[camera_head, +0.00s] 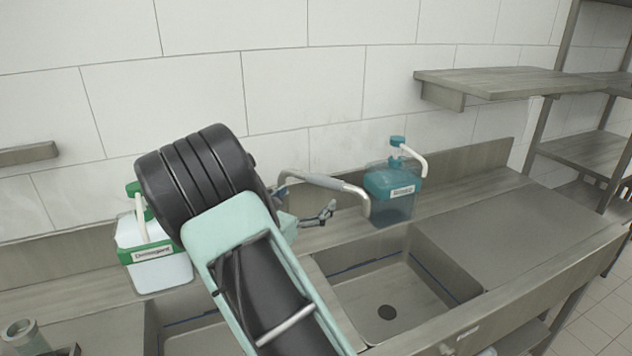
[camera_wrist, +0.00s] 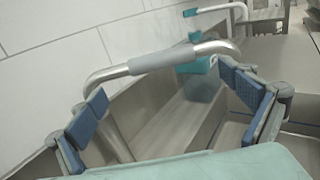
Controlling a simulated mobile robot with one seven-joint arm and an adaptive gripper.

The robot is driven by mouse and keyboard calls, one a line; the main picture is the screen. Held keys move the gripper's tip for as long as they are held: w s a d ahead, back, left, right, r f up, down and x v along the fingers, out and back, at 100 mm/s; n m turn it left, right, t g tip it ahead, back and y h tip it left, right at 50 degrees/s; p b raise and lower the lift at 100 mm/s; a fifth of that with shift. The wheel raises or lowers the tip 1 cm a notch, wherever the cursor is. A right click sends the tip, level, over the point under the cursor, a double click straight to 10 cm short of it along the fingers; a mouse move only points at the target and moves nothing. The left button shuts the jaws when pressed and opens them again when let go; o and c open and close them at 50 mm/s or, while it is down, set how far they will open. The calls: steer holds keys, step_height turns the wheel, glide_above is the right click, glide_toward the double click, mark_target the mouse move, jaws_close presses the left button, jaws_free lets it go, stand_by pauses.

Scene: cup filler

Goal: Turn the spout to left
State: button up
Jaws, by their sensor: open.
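The metal spout (camera_head: 342,184) of the sink tap arches to the right in the head view, and its bent-down end hangs above the back of the right basin. In the wrist view, the spout (camera_wrist: 165,60) crosses the picture with a grey sleeve around its middle. My gripper (camera_wrist: 163,84) is open and empty, its blue-padded fingers set wide apart on the left and right of the view. The spout lies just beyond the fingertips. In the head view, my arm hides the tap's base and most of my gripper; one finger (camera_head: 320,216) shows just in front of the spout.
A teal pump bottle (camera_head: 390,206) stands behind the right basin (camera_head: 365,292), near the spout's end. A white and green dispenser (camera_head: 158,262) stands at the left beside my arm. A tiled wall (camera_head: 310,80) closes off the back. A flat drainboard (camera_head: 500,236) is clear at the right.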

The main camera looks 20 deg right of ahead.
mark_target(323, 183)
steer(key=p+x, duration=0.2)
steer(key=x, duration=0.8)
steer(key=shift+r, duration=0.1)
steer(key=c, duration=1.7)
